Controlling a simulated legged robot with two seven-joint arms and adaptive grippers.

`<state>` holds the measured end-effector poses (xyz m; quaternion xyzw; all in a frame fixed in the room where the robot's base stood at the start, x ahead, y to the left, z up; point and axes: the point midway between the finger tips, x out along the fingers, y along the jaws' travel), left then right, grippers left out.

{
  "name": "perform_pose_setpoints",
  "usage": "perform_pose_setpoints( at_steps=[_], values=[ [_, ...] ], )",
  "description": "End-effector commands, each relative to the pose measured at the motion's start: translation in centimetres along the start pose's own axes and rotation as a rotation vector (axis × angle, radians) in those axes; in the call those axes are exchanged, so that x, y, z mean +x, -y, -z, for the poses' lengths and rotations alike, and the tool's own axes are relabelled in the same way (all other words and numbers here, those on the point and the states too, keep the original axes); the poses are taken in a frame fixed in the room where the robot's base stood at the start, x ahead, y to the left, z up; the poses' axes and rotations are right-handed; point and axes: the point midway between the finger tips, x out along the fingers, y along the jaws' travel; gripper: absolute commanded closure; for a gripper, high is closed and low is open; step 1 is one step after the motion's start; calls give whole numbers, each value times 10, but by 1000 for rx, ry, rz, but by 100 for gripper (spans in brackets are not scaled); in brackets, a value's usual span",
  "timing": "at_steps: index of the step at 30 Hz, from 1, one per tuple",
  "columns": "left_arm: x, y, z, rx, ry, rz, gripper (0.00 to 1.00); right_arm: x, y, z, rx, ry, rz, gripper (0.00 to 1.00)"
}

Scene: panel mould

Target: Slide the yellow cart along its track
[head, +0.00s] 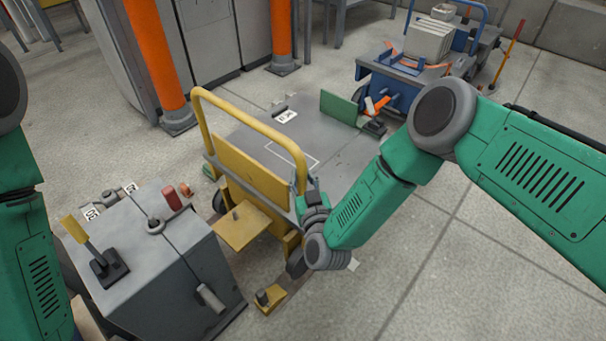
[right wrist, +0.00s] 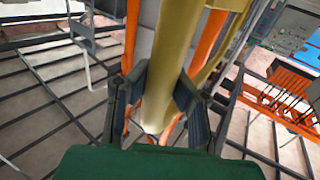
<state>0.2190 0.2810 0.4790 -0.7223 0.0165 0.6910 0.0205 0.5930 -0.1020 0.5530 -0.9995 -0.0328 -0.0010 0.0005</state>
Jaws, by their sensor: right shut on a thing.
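The yellow cart (head: 247,168) stands in the middle of the head view, with a tall yellow hoop handle and a flat grey deck (head: 262,128) behind it. My right gripper (head: 303,182) is at the right leg of the handle. In the right wrist view my right gripper (right wrist: 160,98) has its two dark fingers on either side of a yellow bar (right wrist: 174,40) and is shut on it. The fingertips are partly hidden in the head view. A low brown rail piece with a yellow block (head: 269,297) lies at the cart's near end. My left gripper is out of view.
A grey control box (head: 150,250) with a yellow lever (head: 85,240) and a red knob stands close left of the cart. Orange posts (head: 157,55) stand behind. A blue trolley (head: 410,85) is beyond the deck. The floor at right is clear.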

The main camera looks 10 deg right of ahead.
Motion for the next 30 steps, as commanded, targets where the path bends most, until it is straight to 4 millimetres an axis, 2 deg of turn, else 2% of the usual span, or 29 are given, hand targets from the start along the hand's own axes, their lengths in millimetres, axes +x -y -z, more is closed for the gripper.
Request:
perform_pose_setpoints(
  at_steps=[1, 6, 7, 9, 20, 25, 30],
  values=[
    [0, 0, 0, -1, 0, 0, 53, -7, 3, -4, -2, 11, 6, 100],
    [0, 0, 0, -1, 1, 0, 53, -8, 4, -5, 0, 12, 11, 100],
    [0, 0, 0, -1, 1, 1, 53, -8, 5, -5, 0, 12, 12, 82],
    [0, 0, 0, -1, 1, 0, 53, -8, 5, -6, 1, 13, 12, 57],
    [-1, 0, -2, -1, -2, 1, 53, -6, 4, -4, 0, 11, 10, 57],
    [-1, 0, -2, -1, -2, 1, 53, -26, 4, -5, 0, 14, 11, 57],
    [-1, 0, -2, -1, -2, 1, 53, -64, 4, -6, 0, 16, 12, 57]
  ],
)
